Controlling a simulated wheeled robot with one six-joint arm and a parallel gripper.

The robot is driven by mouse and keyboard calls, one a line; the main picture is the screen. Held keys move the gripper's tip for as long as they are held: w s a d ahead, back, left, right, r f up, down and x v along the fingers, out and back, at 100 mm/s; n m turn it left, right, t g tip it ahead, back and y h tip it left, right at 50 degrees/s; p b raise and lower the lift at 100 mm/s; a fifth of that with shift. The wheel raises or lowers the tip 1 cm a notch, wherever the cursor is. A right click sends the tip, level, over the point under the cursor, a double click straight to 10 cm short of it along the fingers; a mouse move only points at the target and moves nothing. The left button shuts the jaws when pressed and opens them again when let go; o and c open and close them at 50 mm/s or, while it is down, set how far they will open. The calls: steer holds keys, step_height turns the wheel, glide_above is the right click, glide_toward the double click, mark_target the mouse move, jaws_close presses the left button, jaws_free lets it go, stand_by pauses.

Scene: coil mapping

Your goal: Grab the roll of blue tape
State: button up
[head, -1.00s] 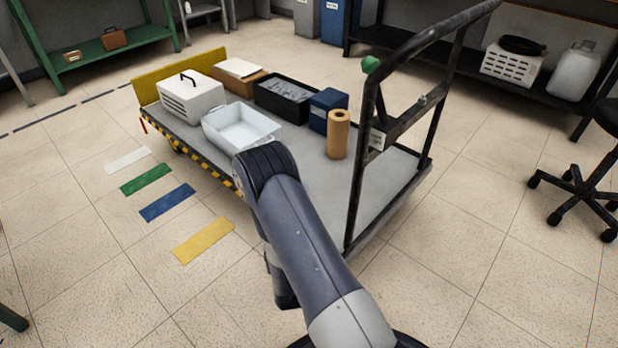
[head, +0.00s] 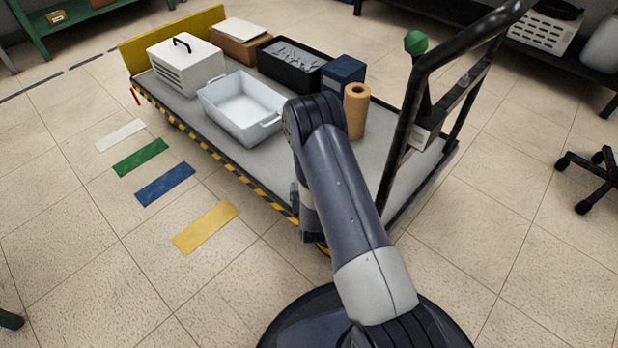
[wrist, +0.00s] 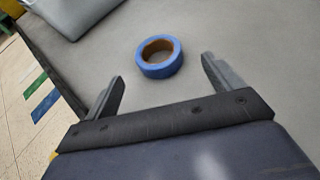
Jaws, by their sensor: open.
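The roll of blue tape (wrist: 160,67) lies flat on the grey cart deck (wrist: 220,50) in the wrist view, with its brown core showing. My gripper (wrist: 162,70) is open and empty. Its two fingers are spread wide, and the roll sits a little beyond the fingertips, roughly centred between them. I cannot tell the height of the fingers above the deck.
On the cart, a white tray (head: 243,112), a brown roll (head: 356,110), a blue box (head: 342,80) and a black bin (head: 296,64) stand behind my arm. The cart's black handle (head: 425,90) rises at right. The deck around the tape is clear.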

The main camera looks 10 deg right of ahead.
steer(key=b+x, duration=0.2)
steer(key=x, duration=0.2)
steer(key=shift+w+a+f, duration=0.1)
steer(key=shift+w+f, duration=0.05)
steer(key=shift+f, duration=0.15)
steer(key=shift+w, duration=0.25)
steer(key=shift+c, duration=0.2)
steer(key=c, duration=1)
